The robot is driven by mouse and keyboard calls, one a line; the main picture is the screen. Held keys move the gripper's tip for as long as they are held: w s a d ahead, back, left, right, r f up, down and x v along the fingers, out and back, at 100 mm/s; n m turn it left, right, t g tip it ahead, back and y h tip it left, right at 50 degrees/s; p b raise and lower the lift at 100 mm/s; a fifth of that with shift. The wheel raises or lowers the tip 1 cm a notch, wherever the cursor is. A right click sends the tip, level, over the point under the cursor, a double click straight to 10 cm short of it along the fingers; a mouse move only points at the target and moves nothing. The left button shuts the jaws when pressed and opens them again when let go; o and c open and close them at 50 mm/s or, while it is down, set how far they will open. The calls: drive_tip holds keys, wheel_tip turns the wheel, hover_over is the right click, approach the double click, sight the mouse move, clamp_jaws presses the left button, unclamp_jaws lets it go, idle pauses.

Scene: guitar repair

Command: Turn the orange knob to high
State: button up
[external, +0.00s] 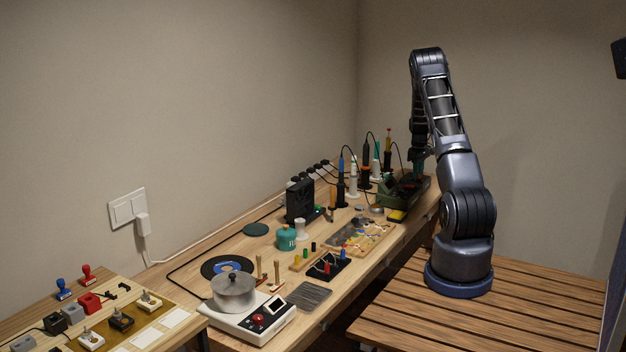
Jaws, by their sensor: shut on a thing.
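My arm reaches from its base over the far right end of the workbench in the external view. My gripper (415,174) is low over a dark green open box (424,186). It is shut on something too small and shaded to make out. I cannot clearly identify an orange knob or read its setting. A small orange part (365,168) shows on a dark stand left of my gripper, apart from it. A red knob (258,320) is on the front of the white hot plate (232,321), far from my gripper.
Soldering irons in stands (353,185) stand close to the left of my gripper, with cables behind. A steel pot (234,292) sits on the hot plate. A parts board (360,235), a black fan unit (299,200) and a teal pot (286,238) occupy the bench.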

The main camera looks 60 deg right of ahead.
drive_tip(key=shift+m, duration=0.3)
drive_tip(key=m, duration=0.9)
drive_tip(key=shift+m+g, duration=0.3)
drive_tip(key=shift+m, duration=0.1)
drive_tip(key=m, duration=0.5)
drive_tip(key=shift+w+d+y, duration=0.1)
drive_tip(key=shift+y, duration=0.3)
drive_tip(key=m, duration=0.5)
drive_tip(key=shift+m, duration=0.4)
